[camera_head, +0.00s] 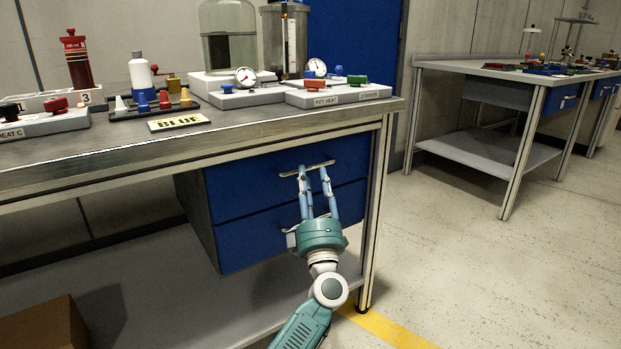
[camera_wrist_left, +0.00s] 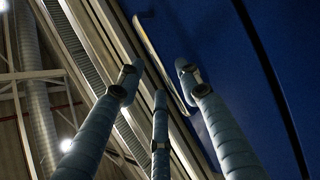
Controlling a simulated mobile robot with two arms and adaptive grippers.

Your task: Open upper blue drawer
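The upper blue drawer (camera_head: 245,183) is under the bench and its front looks flush, so it stands closed. Its thin metal handle (camera_head: 307,168) runs across the front; it also shows in the left wrist view (camera_wrist_left: 163,62). My left gripper (camera_head: 315,172) reaches up to this handle, fingers apart. In the wrist view the left gripper (camera_wrist_left: 158,80) has its fingertips on either side of the handle, with gaps between them. Whether any finger touches the handle I cannot tell. My right gripper is in neither view.
The lower blue drawer (camera_head: 243,238) sits directly below, its handle partly hidden behind my gripper. The bench top (camera_head: 240,130) overhangs the drawers, and a metal leg (camera_head: 375,220) stands right of them. A cardboard box (camera_head: 45,335) is at lower left. Floor in front and right is clear.

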